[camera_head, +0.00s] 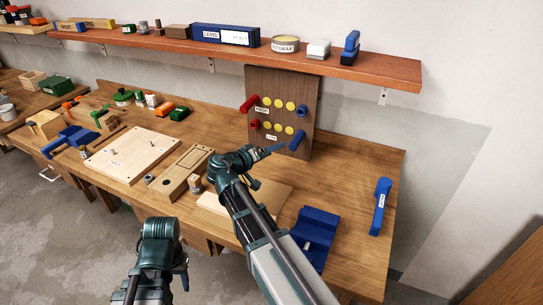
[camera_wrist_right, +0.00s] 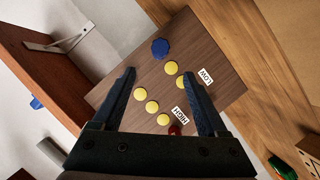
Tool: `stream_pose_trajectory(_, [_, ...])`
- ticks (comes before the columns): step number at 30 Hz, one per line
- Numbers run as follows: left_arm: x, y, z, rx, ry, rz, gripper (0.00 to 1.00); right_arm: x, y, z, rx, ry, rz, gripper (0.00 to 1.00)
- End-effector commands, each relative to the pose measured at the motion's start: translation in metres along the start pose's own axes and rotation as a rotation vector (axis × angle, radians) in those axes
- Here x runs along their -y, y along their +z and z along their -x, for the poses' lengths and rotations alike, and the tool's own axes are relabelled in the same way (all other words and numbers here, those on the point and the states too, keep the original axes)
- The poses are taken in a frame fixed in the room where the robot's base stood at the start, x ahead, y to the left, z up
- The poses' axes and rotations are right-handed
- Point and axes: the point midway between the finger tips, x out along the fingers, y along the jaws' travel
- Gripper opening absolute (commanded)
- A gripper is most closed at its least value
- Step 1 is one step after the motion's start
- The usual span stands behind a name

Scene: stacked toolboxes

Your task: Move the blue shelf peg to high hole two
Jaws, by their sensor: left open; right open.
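The upright brown peg board (camera_head: 285,82) stands at the back of the bench, with rows labelled HIGH and LOW and several yellow discs. A blue peg (camera_head: 297,140) sticks out at the right end of the LOW row; it shows end-on in the right wrist view (camera_wrist_right: 160,47). Another blue piece (camera_head: 301,111) is at the right end of the HIGH row. Red pegs (camera_head: 250,104) stick out at the left ends. My right gripper (camera_head: 270,166) is open and empty, facing the board; its fingers (camera_wrist_right: 167,100) hide part of it. My left gripper (camera_head: 184,278) is open, low before the bench.
A wooden shelf (camera_head: 385,68) with boxes and tins overhangs the board. A blue vise (camera_head: 314,232), a blue-handled tool (camera_head: 380,205) and wooden blocks (camera_head: 180,174) lie on the bench. Bare bench top shows right of the board.

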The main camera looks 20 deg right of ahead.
Motion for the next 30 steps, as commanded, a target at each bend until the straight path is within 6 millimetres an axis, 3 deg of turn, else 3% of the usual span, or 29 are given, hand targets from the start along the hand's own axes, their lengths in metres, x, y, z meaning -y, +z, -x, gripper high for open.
stream_pose_trajectory(8, [-0.001,0.000,-0.006,0.000,0.000,0.000,0.50,0.001,0.001,-0.018,0.002,0.001,-0.001,0.76])
stream_pose_trajectory(21, [-0.003,-0.002,-0.028,0.000,0.000,0.000,0.50,0.002,0.001,-0.099,0.003,0.001,0.000,0.76])
stream_pose_trajectory(30, [-0.003,-0.002,-0.036,0.000,0.000,0.000,0.50,0.001,0.001,-0.132,0.003,0.000,0.001,0.76])
